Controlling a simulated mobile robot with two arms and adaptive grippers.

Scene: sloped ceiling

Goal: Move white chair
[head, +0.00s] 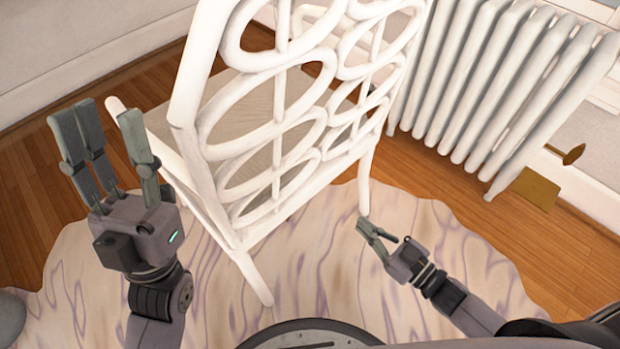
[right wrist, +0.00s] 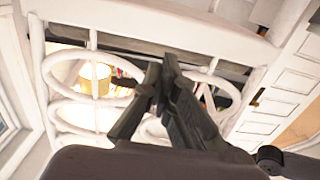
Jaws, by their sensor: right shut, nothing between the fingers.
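The white chair (head: 190,85) stands upright in the head view, with a back of open oval rings and a pale seat. Its back faces me, and its near leg rests on the rug. My left gripper (head: 103,112) is open at the left of the chair, fingers pointing up, close to the chair's left arm; contact cannot be told. My right gripper (head: 368,226) is shut and empty, just below the foot of the chair's right leg in the picture. In the right wrist view, its fingers (right wrist: 165,65) are together in front of the chair's white rings (right wrist: 45,75).
A white radiator (head: 475,85) stands behind the chair at the right, close to it. A wavy cream and purple rug (head: 340,285) lies under the chair. Bare wood floor (head: 510,240) is clear at the right. A white wall (head: 70,35) runs behind at the left.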

